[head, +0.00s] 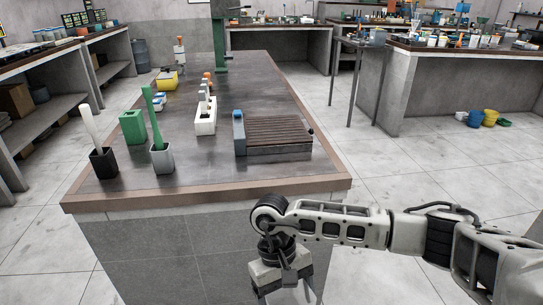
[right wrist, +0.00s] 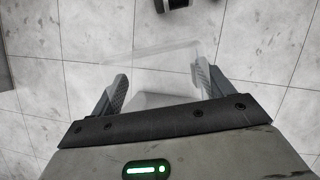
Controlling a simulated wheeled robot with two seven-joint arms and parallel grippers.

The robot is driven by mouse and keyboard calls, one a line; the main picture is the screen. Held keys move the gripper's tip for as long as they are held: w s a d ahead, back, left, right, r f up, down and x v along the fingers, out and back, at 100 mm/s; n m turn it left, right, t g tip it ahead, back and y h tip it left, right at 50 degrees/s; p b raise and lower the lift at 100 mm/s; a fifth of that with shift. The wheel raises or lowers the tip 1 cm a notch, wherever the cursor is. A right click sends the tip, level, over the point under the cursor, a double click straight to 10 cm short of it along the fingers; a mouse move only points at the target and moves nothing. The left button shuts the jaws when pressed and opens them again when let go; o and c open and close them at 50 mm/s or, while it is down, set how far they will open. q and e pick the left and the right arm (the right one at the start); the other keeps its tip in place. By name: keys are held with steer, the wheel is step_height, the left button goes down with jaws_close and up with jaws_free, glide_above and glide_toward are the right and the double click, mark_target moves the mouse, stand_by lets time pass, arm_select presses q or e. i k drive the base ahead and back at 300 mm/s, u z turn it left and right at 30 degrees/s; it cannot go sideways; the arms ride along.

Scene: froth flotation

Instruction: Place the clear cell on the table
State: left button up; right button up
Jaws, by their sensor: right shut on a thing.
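The clear cell (right wrist: 155,62) is a see-through box, faint against the floor tiles in the right wrist view. My right gripper (right wrist: 160,88) is shut on it, with one finger on each side. In the head view the right arm comes in from the right, and its wrist hangs in front of the table's near edge. Its fingertips and the cell are not visible there. The table (head: 250,90) has a dark top with a brown rim. My left gripper is in neither view.
On the table stand a slatted block (head: 278,135), a white holder (head: 205,122), a green block (head: 132,127), a grey cup (head: 162,160) with a green tool and a black cup (head: 103,163) with a white tool. The near right corner and the far right side are bare.

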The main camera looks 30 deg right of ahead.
mark_target(266, 84)
steer(key=k, duration=1.45)
steer(key=z, duration=1.5)
steer(key=i, duration=5.8)
steer(key=u, duration=2.65)
